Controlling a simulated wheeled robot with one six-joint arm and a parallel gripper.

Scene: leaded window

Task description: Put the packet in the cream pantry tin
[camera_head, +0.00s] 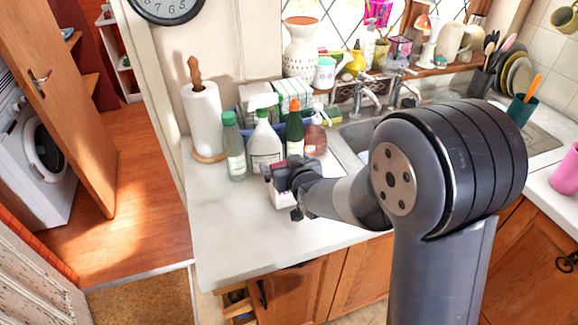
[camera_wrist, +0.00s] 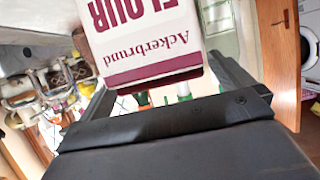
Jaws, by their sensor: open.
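The packet (camera_wrist: 148,38) is a white flour packet with dark red print reading "FLOUR" and "Ackerbrund". In the head view its white part (camera_head: 282,200) shows on the counter, partly covered by my gripper (camera_head: 285,184). In the wrist view the packet lies between the two fingers of my gripper (camera_wrist: 160,72). The jaws are open, and I cannot tell whether either finger touches the packet. I cannot clearly pick out the cream pantry tin; a cream container (camera_head: 449,38) stands on the windowsill, but I cannot tell if it is the tin.
A green-capped bottle (camera_head: 234,150), a white spray bottle (camera_head: 264,145) and an orange-capped bottle (camera_head: 295,130) stand close behind the gripper. A paper towel roll (camera_head: 203,120) is at the left. The sink (camera_head: 357,132) is to the right. The front left counter (camera_head: 235,225) is clear.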

